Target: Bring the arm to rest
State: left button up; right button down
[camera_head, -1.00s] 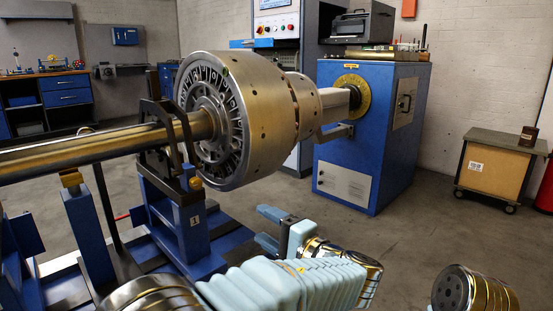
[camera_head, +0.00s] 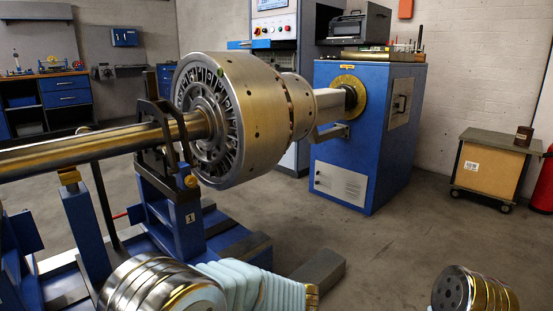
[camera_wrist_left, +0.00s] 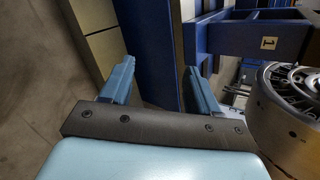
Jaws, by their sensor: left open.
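The steel rotor (camera_head: 245,120) lies horizontally on its shaft, resting at the left on a blue stand (camera_head: 180,215) marked 1. My left arm (camera_head: 165,290) comes in along the bottom edge of the head view, its pale blue sleeve below the rotor. My left gripper does not show in that view. In the left wrist view my left gripper (camera_wrist_left: 160,68) is open, with nothing between its pale blue fingers. The rotor also shows there at the right edge (camera_wrist_left: 290,120), apart from the fingers. My right gripper is not in view.
A blue drive cabinet (camera_head: 335,140) stands at the rotor's right end. A small wooden cart (camera_head: 487,170) stands at the far right. A grey base bar (camera_head: 320,268) lies on the floor near my left arm. The floor at the right is mostly clear.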

pick_arm(q)
jog(key=s+a+f+n+g+h, duration=0.25)
jog(key=s+f+n+h, duration=0.4)
jog(key=s+f, duration=0.6)
jog(key=s+a+f+n+g+h, duration=0.25)
jog(key=s+f+n+h, duration=0.5)
jog(key=f, duration=0.85)
notch_tip(320, 180, up, 16)
jog(key=s+d+y+p, duration=0.1)
jog(key=s+p, duration=0.1)
jog(key=p, duration=1.4)
jog(key=shift+s+d+r+g, duration=0.15)
jog(key=shift+s+d+g, duration=0.15)
jog(key=shift+d+g, duration=0.1)
